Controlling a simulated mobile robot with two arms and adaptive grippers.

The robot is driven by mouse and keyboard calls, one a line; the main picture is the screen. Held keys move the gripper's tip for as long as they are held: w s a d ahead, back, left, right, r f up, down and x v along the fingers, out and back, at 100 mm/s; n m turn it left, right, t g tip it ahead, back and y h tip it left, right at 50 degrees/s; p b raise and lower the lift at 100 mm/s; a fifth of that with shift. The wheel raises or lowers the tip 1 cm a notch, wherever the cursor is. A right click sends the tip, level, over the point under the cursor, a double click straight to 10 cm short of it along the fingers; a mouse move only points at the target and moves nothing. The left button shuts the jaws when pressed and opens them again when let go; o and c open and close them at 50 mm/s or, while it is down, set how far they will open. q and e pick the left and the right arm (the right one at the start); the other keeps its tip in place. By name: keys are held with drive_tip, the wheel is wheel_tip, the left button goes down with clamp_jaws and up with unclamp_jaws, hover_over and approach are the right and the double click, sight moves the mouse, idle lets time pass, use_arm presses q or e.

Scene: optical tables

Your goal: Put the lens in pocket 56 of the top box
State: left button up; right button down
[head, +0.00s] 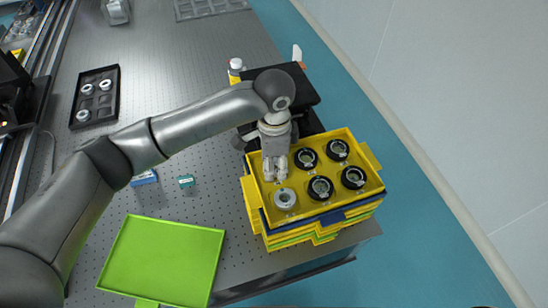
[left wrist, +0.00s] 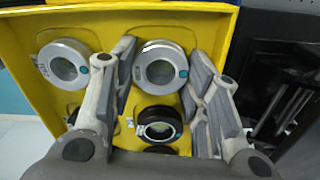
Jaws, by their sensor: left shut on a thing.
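The top box (head: 328,211) is yellow and sits on a stack of similar boxes. My left gripper (head: 275,176) reaches down into its upper-left corner pocket. In the left wrist view, my left gripper (left wrist: 160,85) is shut on a silver-rimmed lens (left wrist: 160,68), its fingers on both sides. The lens is in or just above that pocket; I cannot tell if it rests on the bottom. Another silver-rimmed lens (head: 285,198) lies in the neighbouring pocket and shows in the left wrist view (left wrist: 63,65). Several black-rimmed lenses (head: 320,187) fill the other pockets. Pocket numbers are not readable. My right gripper is not in view.
A lime green tray (head: 165,260) lies at the front left of the optical table (head: 215,150). A black tray (head: 95,97) with several silver rings lies farther back. Small blue (head: 145,178) and teal (head: 186,182) items lie between. A white-capped bottle (head: 236,66) stands behind the box.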

use_arm(q)
drive_tip(key=shift+f, duration=0.2)
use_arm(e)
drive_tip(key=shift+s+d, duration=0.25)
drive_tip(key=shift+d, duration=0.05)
use_arm(q)
drive_tip(key=o, duration=0.7)
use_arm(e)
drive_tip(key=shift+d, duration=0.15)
use_arm(q)
drive_tip(key=shift+o, duration=0.2)
wheel_tip(320, 180, up, 12)
drive_tip(key=b, duration=0.3)
drive_tip(key=shift+r, duration=0.15)
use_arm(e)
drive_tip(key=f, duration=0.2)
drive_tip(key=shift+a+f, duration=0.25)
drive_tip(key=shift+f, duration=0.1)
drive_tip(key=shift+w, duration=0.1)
